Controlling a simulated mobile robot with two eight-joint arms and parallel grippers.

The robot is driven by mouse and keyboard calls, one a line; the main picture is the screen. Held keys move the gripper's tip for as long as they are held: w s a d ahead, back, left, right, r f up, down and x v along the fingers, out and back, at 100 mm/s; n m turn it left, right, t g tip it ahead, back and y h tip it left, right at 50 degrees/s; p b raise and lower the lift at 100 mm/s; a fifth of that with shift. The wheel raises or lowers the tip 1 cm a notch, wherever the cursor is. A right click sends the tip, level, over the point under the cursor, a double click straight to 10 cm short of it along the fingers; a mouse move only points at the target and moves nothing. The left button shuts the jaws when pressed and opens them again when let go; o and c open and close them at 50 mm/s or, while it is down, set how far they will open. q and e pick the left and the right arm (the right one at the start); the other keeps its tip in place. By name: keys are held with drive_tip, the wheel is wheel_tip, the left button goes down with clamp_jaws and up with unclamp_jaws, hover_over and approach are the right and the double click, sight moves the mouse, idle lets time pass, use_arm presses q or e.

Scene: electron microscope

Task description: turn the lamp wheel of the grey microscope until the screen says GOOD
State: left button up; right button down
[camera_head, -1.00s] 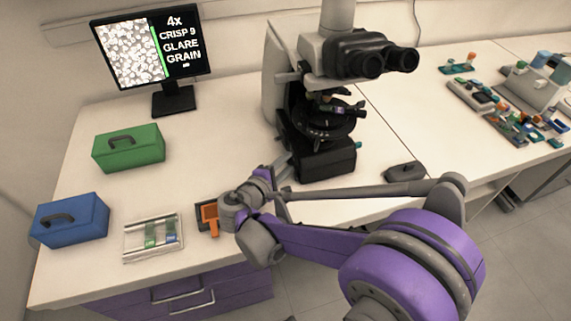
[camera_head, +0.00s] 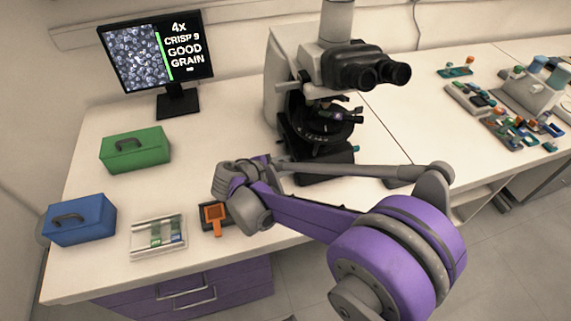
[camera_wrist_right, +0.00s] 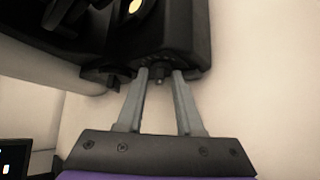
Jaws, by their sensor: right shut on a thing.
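The grey microscope (camera_head: 284,85) stands at the back middle of the bench, with a black stage and black eyepieces. The screen (camera_head: 184,50) at the back left reads 4x, CRISP 9, GOOD, GRAIN, beside a dark bluish picture of grains and a green bar. In the right wrist view, my right gripper (camera_wrist_right: 160,76) has its two grey fingers on either side of the small dark lamp wheel (camera_wrist_right: 160,70) at the microscope's base and is shut on it. In the head view my own wrist and arm hide the wheel. My left gripper is not in view.
A green box (camera_head: 135,150), a blue box (camera_head: 80,220), a clear slide tray (camera_head: 158,250) and an orange piece in a dark holder (camera_head: 214,216) stand on the left of the bench. Several small parts and racks lie at the right. The bench between screen and microscope is clear.

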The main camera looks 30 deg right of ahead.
drive_tip(key=c, duration=0.9)
unclamp_jaws()
drive_tip(key=p+v, duration=0.1)
drive_tip(key=v, duration=0.9)
drive_tip(key=shift+a+r, duration=0.25)
drive_tip(key=shift+a, duration=0.05)
drive_tip(key=shift+s, duration=0.1)
